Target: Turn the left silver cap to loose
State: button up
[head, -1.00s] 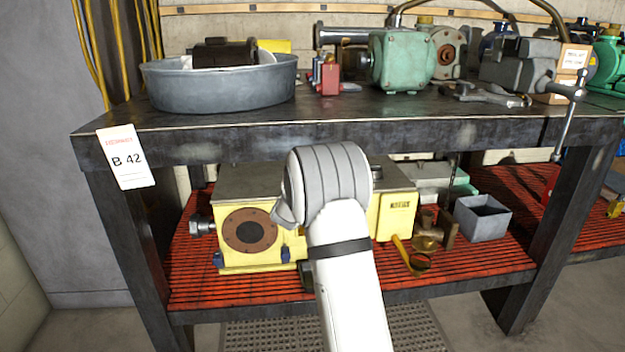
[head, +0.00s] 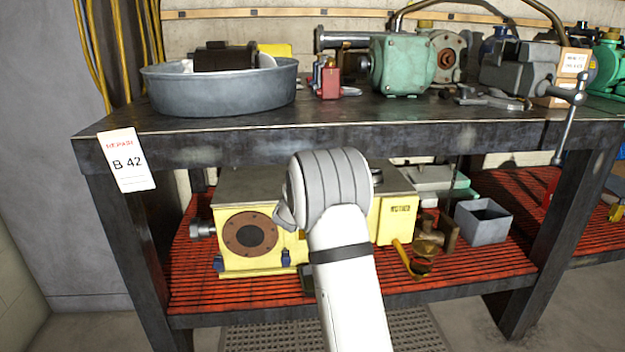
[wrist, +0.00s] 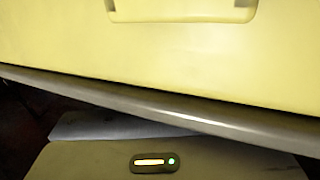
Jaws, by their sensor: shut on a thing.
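The yellow gearbox (head: 246,206) stands on the lower shelf, with a round brown flange facing front. A silver cap-like part (head: 203,229) sticks out at its left end, clear of my arm in the picture. My arm reaches in front of the gearbox, and its wrist hides my gripper and part of the gearbox front in the head view. The wrist view shows the yellow gearbox face (wrist: 180,65) close up, above a grey edge. A housing with a small lit panel (wrist: 153,162), apparently my gripper's body, shows below. The fingers and what they grip are hidden.
The workbench top (head: 345,108) overhangs the lower shelf closely above my wrist. The red slatted shelf (head: 205,285) also holds brass fittings (head: 430,235) and a grey open box (head: 484,221) on the right. A bench leg (head: 136,257) stands at the left.

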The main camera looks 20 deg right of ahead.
jog(key=shift+s+n+t+y+b, duration=0.1)
jog(key=shift+n+t+y+b, duration=0.2)
jog(key=n+y, duration=0.1)
jog(key=t+y, duration=0.1)
jog(key=shift+s+d+n+y+b, duration=0.1)
jog(key=shift+d+n+y+b, duration=0.2)
jog(key=shift+n+b, duration=0.1)
jog(key=n+t+y, duration=0.1)
jog(key=n+y, duration=0.1)
jog(key=y, duration=0.2)
jog(key=shift+d+n+t, duration=0.15)
jog(key=shift+n+t, duration=0.25)
jog(key=n+y+p, duration=0.2)
jog(key=y, duration=0.1)
jog(key=shift+d+r, duration=0.15)
jog(key=shift+d, duration=0.05)
jog(key=n+y+p, duration=0.2)
jog(key=y+p, duration=0.1)
jog(key=y, duration=0.1)
jog(key=shift+n+y+p, duration=0.4)
jog(key=shift+n+p, duration=0.1)
jog(key=shift+p, duration=0.1)
